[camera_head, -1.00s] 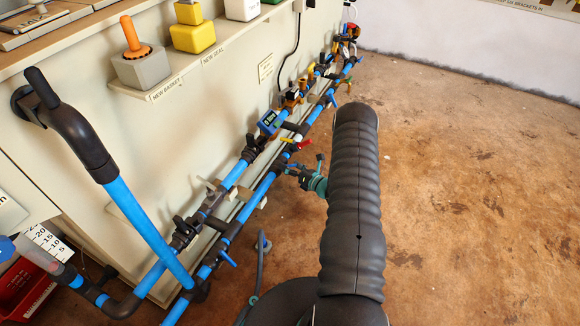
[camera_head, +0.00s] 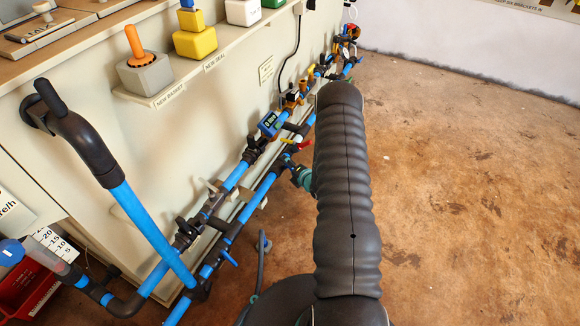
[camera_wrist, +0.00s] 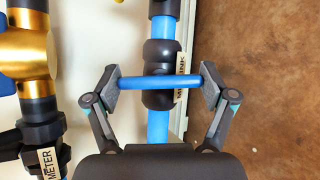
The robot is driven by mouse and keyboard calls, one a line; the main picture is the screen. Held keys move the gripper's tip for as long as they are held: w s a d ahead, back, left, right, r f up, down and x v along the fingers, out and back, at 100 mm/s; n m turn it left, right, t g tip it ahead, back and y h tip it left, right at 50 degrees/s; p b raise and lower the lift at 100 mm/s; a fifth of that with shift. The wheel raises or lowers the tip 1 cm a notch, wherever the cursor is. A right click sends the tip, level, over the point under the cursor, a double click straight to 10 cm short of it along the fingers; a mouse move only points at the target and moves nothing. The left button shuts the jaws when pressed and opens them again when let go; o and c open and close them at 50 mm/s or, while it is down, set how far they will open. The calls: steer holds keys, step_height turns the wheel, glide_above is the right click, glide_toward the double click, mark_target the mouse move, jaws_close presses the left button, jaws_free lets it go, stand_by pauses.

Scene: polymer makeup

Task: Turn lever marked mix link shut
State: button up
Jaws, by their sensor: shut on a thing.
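The blue lever (camera_wrist: 160,82) lies crosswise over a dark valve body (camera_wrist: 160,98) on a blue pipe in the wrist view. A pale label (camera_wrist: 183,66) beside the valve ends in "INK"; the lever covers part of it. My gripper (camera_wrist: 160,84) is shut on the lever, with one finger pad at each end of the bar. In the head view my arm hides the gripper's fingers and the lever; only a teal part near my wrist shows beside it.
A brass fitting (camera_wrist: 26,52) and a pipe part labelled METER (camera_wrist: 42,130) stand left of the lever. In the head view, blue pipes with several valves run along the cream cabinet (camera_head: 150,130). The brown floor (camera_head: 470,200) at right is clear.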

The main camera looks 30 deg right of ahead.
steer(key=shift+f+m+g, duration=0.1)
steer(key=shift+m+g, duration=0.2)
steer(key=shift+m, duration=0.2)
steer(key=o, duration=1)
steer(key=shift+s, duration=0.1)
steer(key=a+v, duration=0.1)
steer(key=v, duration=1.1)
steer(key=shift+d, duration=0.35)
